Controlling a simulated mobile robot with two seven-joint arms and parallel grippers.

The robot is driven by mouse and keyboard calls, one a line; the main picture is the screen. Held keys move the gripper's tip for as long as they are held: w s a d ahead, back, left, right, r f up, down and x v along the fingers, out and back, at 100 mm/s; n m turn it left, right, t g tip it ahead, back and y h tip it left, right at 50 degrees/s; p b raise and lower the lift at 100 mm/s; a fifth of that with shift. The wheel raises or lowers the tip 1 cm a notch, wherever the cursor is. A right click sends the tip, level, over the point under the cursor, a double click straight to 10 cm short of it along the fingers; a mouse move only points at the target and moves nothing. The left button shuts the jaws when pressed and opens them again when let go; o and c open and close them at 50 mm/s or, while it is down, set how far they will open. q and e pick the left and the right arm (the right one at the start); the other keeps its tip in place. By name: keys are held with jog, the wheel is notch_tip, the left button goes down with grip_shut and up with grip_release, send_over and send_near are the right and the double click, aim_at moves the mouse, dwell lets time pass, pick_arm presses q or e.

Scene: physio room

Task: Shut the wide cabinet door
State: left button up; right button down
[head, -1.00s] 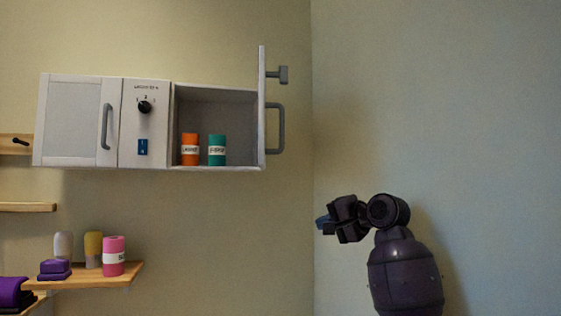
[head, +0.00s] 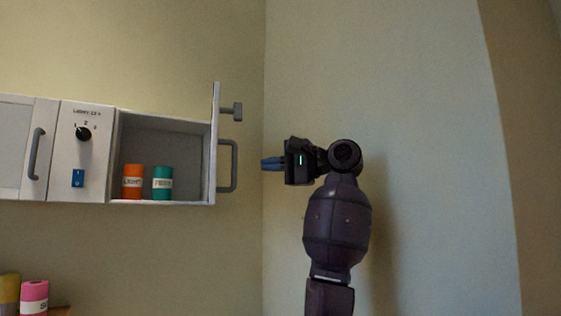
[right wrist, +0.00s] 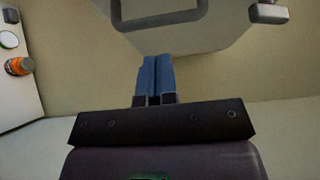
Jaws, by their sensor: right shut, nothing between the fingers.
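The wide cabinet door (head: 214,145) stands open at the right end of the wall cabinet, seen nearly edge-on in the head view. A grey bar handle (head: 235,166) and a grey knob-like piece (head: 238,112) stick out from its right side. My right gripper (head: 264,163) is shut and empty, just right of the handle, with a gap between them. In the right wrist view the blue fingers (right wrist: 154,80) are together, pointing at the door face (right wrist: 225,25), with the handle (right wrist: 158,22) ahead. My left gripper is not in view.
The open compartment (head: 180,135) holds an orange roll (head: 133,182) and a teal roll (head: 162,183). Left of it are a dial panel (head: 90,150) and a closed narrow door (head: 14,150). A pink roll (head: 34,297) sits low left. Bare wall lies right of my arm.

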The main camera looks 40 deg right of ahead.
jog(key=shift+p+x, duration=0.65)
jog(key=shift+x, duration=2.1)
